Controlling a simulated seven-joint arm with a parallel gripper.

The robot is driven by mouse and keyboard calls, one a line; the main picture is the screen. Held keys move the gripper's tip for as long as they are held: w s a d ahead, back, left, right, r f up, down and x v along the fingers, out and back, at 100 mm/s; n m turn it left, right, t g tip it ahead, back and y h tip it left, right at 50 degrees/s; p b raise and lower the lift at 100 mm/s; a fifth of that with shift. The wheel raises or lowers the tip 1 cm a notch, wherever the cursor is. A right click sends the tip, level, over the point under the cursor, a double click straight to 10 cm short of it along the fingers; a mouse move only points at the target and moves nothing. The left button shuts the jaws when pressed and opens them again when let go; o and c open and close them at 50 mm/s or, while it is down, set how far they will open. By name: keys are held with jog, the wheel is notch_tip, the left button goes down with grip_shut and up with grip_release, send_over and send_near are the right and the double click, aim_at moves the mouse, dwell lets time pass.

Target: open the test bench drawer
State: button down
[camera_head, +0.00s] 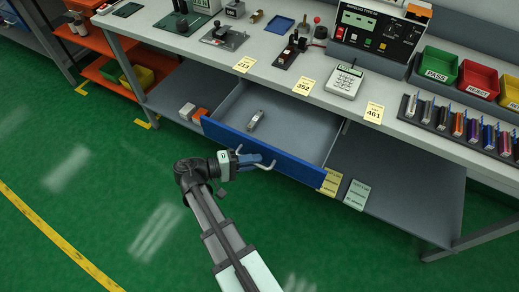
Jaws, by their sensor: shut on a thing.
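The test bench drawer (215,128) has a blue front and a grey inside. It stands pulled out from under the bench top, so its inside shows, with a small grey metal object (255,120) lying in it. A light, bar-like handle (270,166) sits on the drawer front. My gripper (252,161) is at the front of the drawer, shut on the handle. Its fingers partly cover the handle, so the exact grip is hard to see.
The bench top (265,75) carries instruments, a keypad device (345,82), a red bin (479,79) and a green bin (438,65). A lower shelf (400,185) runs beneath. An orange rack (92,38) stands at the left. The green floor (90,140) before the drawer is clear.

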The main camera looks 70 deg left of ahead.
jog(key=shift+s+d, duration=0.45)
jog(key=shift+s, duration=0.1)
jog(key=c, duration=1.2)
grip_release()
jog(key=shift+s, duration=0.1)
jog(key=s+r, duration=0.1)
jog(key=s, duration=0.6)
jog(key=shift+s, duration=0.1)
